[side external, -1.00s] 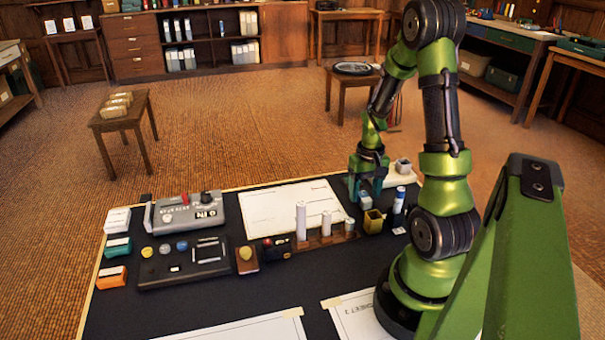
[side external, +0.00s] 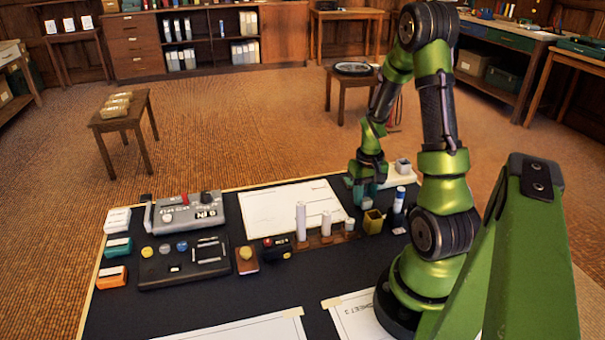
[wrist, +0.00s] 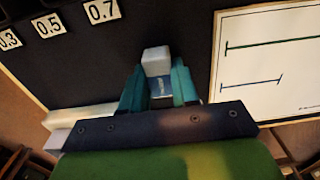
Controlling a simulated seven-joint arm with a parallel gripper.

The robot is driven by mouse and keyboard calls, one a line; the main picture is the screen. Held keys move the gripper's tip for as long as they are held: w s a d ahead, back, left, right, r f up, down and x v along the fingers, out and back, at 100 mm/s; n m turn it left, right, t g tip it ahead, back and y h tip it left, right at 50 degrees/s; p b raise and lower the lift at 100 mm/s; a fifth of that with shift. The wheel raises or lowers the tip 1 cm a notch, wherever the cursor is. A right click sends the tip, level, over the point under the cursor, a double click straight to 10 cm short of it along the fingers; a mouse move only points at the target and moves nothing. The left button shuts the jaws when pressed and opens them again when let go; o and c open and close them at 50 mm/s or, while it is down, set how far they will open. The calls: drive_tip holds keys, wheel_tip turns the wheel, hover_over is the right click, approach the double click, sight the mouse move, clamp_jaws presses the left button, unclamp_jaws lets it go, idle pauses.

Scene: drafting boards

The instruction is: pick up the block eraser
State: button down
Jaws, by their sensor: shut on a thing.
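The block eraser (wrist: 156,60) shows in the wrist view as a small white block with a bluish-grey part nearer the palm. It sits between the two teal fingers of my gripper (wrist: 158,85), which are shut on it. In the side external view my gripper (side external: 363,192) points down at the far right of the dark board, beside the drawing sheet. The eraser is mostly hidden by the fingers there, and I cannot tell whether it touches the board.
A white tray with a grey cup (side external: 403,164) stands just right of my gripper. An olive pot (side external: 373,221), a white-and-blue bottle (side external: 399,199) and upright white cylinders (side external: 301,219) stand nearer the camera. The drawing sheet (side external: 275,208) lies flat to the left.

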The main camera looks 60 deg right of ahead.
sight(365, 196)
wheel_tip(365, 196, up, 10)
drive_tip(key=c, duration=1.4)
unclamp_jaws()
drive_tip(key=c, duration=0.4)
drive_tip(key=w+a+f+n, duration=0.1)
drive_tip(key=w+a+n, duration=0.2)
drive_tip(key=w+a, duration=0.3)
drive_tip(key=w+a+f+n, duration=0.1)
drive_tip(key=w+a+n, duration=0.2)
drive_tip(key=w+a, duration=0.3)
drive_tip(key=w+a+f+n, duration=0.1)
drive_tip(key=w+a+n, duration=0.2)
drive_tip(key=w+a, duration=0.3)
drive_tip(key=shift+w+a+f, duration=0.3)
drive_tip(key=shift+a+f, duration=0.1)
drive_tip(key=shift+a, duration=0.2)
drive_tip(key=shift+w, duration=0.25)
drive_tip(key=shift+f, duration=2.25)
